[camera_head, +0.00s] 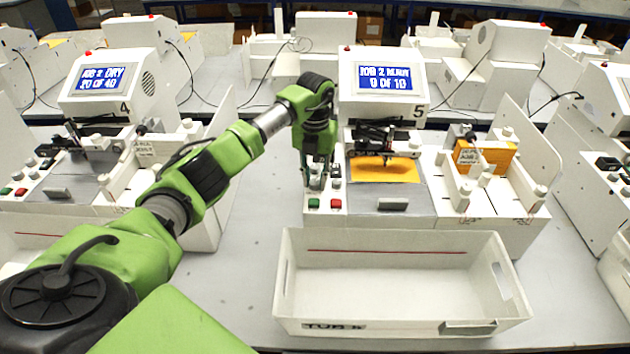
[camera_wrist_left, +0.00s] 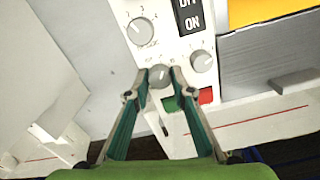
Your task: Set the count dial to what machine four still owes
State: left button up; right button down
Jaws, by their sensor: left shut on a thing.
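Machine 4's screen (camera_head: 100,79) reads "JOB 2 DRY" with a count out of 40; its first number is blurred, perhaps 20 or 30. Machine 5's screen (camera_head: 384,78) reads "JOB 2 READY" and "0 OF 10". My left gripper (camera_head: 317,184) reaches down to machine 5's control panel. In the left wrist view my left gripper (camera_wrist_left: 160,72) is shut on a grey dial knob (camera_wrist_left: 160,78). The fingertips sit on both sides of the knob. Its scale and label are too small or covered to read.
Another dial (camera_wrist_left: 140,31) and a right-hand knob (camera_wrist_left: 202,61) are close by, with an OFF/ON switch (camera_wrist_left: 190,18). Green (camera_head: 313,203) and red (camera_head: 336,204) buttons lie just below. An empty white tub (camera_head: 400,308) stands in front of machine 5.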

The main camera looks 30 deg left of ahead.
aim_at(315, 182)
pick_arm(q)
jog(key=m+b, duration=0.1)
jog(key=m, duration=0.2)
jog(key=shift+m+b, duration=0.3)
jog(key=shift+b, duration=0.05)
jog(key=shift+m, duration=0.8)
jog(key=shift+b, duration=0.3)
jog(key=o, duration=1.1)
notch_tip(315, 182, up, 12)
